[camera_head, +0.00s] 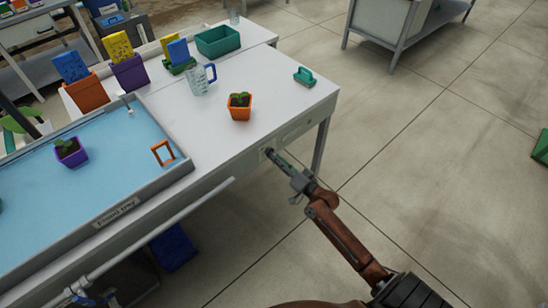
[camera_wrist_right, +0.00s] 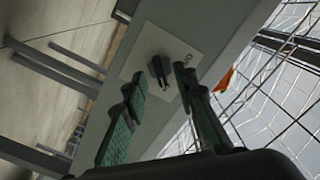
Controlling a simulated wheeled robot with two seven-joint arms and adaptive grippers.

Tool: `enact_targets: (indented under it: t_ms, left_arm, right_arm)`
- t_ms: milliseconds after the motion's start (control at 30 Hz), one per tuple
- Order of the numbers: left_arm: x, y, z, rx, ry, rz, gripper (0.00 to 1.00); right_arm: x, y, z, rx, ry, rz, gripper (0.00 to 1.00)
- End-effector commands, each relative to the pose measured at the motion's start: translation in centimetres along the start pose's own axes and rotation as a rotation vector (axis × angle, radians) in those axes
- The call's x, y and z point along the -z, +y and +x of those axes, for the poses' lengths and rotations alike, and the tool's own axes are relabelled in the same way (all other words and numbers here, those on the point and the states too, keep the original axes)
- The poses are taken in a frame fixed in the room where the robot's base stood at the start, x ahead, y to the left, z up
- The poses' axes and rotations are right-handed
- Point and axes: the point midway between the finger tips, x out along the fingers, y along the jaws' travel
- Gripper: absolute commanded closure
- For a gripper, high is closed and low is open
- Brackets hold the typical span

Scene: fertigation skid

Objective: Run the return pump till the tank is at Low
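A pale panel (camera_wrist_right: 165,68) is set in the front face of the white bench; it also shows in the head view (camera_head: 268,153). A dark switch or knob (camera_wrist_right: 161,71) sticks out of it, and a small round fitting (camera_wrist_right: 187,58) is near its edge. My right gripper (camera_head: 271,154) points at this panel. In the right wrist view its green-padded fingers (camera_wrist_right: 168,72) are apart, with the dark switch just beyond the tips. I cannot tell whether they touch it. The flood tray (camera_head: 115,215) holds blue water. I cannot make out a tank level mark or the pump.
The bench top (camera_head: 270,65) carries an orange pot (camera_head: 240,107), a measuring jug (camera_head: 199,80), a green-handled item (camera_head: 304,76) and a green bin (camera_head: 218,40). A grey pipe (camera_head: 150,235) runs along the tray's front. The floor at right is mostly clear.

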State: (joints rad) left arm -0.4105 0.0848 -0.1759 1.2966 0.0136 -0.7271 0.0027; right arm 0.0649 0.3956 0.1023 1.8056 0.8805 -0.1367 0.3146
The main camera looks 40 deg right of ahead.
Motion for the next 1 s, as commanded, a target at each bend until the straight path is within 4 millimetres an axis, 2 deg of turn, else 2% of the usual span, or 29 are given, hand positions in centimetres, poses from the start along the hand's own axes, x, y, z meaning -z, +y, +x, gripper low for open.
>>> enact_targets:
  t_ms: [100,200,467,867,1000]
  left_arm:
    - [0.5,-0.1,-0.3,0.000,0.000,-0.003,0.70]
    - [0.8,-0.1,-0.6,0.000,0.001,-0.004,0.70]
    - [0.8,0.0,-0.7,0.000,0.001,-0.005,0.70]
    - [0.8,0.0,-0.7,-0.001,0.001,-0.004,0.70]
    - [0.8,0.0,-0.7,-0.001,0.001,-0.004,0.70]
  right_arm:
    - [-0.1,0.1,1.3,0.000,0.001,0.000,0.74]
    - [-0.1,0.1,1.8,-0.001,0.000,-0.001,0.74]
    - [0.0,0.1,1.9,-0.001,-0.001,-0.002,0.74]
    - [0.0,0.1,1.9,-0.002,0.000,-0.002,1.00]
    - [0.0,0.1,1.9,-0.002,0.000,-0.002,1.00]
